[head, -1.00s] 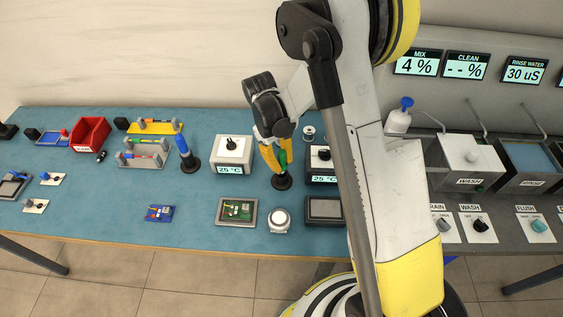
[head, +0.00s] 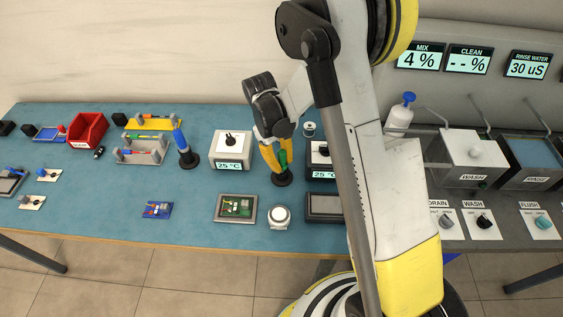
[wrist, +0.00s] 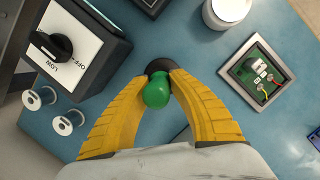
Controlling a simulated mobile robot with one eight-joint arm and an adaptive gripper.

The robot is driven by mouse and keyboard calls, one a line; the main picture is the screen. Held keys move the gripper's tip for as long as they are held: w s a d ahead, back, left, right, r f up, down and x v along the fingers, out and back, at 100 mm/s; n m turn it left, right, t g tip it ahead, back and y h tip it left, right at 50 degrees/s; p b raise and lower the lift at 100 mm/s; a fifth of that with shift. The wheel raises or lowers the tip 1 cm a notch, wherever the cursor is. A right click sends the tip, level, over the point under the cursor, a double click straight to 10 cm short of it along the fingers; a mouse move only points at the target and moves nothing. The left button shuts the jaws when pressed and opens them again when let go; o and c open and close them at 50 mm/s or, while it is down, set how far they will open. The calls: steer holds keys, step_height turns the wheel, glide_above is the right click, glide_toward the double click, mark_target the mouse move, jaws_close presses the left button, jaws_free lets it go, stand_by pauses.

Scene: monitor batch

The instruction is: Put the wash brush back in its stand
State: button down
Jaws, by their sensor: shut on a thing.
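My gripper (head: 281,165) is shut on a green-handled brush (head: 283,158), with its yellow fingers on both sides of the handle. In the wrist view the brush's rounded green end (wrist: 157,92) shows between the fingertips (wrist: 158,80). The brush is roughly upright over a round black stand (head: 282,180), which also shows in the wrist view (wrist: 161,66). The brush's lower end is hidden, so I cannot tell whether it is seated in the stand. A blue-handled tool (head: 181,140) stands tilted in another black base to the left.
A hot-plate-like box with a dial (head: 232,150) stands left of my gripper, and another (head: 320,152) close on its right. A framed green circuit board (head: 235,208) and a white round jar (head: 279,217) lie in front.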

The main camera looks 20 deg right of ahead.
steer(key=shift+f, duration=0.2)
steer(key=shift+f+b, duration=0.5)
steer(key=shift+b, duration=0.15)
steer(key=c, duration=1.2)
jaws_free()
steer(key=shift+r, duration=0.1)
steer(key=shift+r, duration=0.1)
steer(key=v, duration=1.2)
steer(key=shift+s+d+r+m+t+y, duration=0.3)
steer(key=shift+s+r+m+t, duration=0.65)
steer(key=shift+s+r+t, duration=1.4)
steer(key=shift+s+d+r+m+t+y, duration=0.3)
steer(key=shift+s+r+m+t, duration=0.9)
steer(key=shift+s, duration=2.3)
steer(key=shift+s+d+r+m+t+y, duration=0.25)
steer(key=shift+s+r+m+t, duration=0.7)
steer(key=shift+s+r, duration=1.6)
